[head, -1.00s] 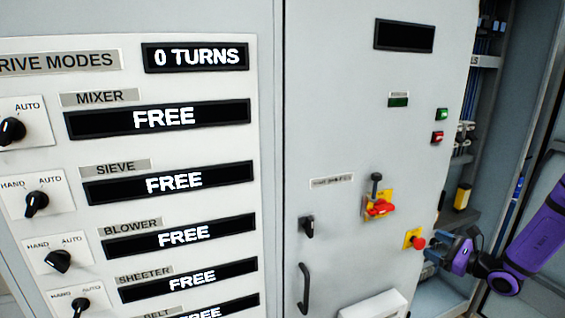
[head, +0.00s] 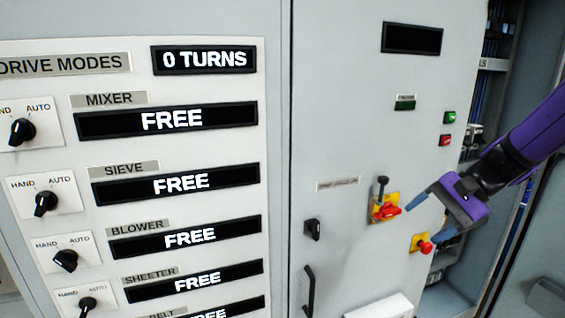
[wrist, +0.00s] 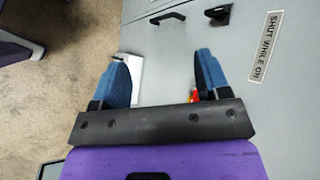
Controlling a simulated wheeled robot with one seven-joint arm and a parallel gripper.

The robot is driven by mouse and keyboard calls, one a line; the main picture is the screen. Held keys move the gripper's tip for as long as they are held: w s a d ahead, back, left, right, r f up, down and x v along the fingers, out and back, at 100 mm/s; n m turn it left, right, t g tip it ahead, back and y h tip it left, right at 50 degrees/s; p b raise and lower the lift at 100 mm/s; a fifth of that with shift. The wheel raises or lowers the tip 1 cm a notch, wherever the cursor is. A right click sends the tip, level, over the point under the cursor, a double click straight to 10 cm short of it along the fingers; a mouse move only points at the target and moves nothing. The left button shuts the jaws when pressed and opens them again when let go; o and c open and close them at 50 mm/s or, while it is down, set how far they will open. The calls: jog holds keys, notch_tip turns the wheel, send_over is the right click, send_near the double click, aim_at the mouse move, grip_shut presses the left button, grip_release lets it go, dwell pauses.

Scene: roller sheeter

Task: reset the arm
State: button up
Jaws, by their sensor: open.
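My purple arm enters from the right in the head view, with my gripper (head: 428,214) in front of the right cabinet door. The gripper is open and empty. One blue finger is near the red and yellow switch (head: 386,208), the other near the red mushroom button (head: 425,247); whether either touches cannot be told. In the wrist view the two blue fingers (wrist: 162,70) stand wide apart, with the grey door behind them. A little red and yellow shows beside the right finger.
The drive modes panel (head: 225,140) at left has several rotary knobs and displays reading FREE. The door carries a black handle (head: 309,291), a black knob (head: 312,229), and green (head: 449,117) and red (head: 446,140) buttons. An open cabinet stands behind my arm.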

jog(key=s+d+r+n+t+h, duration=0.1)
jog(key=s+r+n+h, duration=0.3)
jog(key=s, duration=0.5)
jog(key=s+d+r+n+t+h, duration=0.1)
jog(key=s+r+n+t+h, duration=0.2)
jog(key=s+r, duration=0.3)
jog(key=s+h, duration=0.1)
jog(key=s, duration=0.1)
jog(key=shift+s+n+h, duration=0.4)
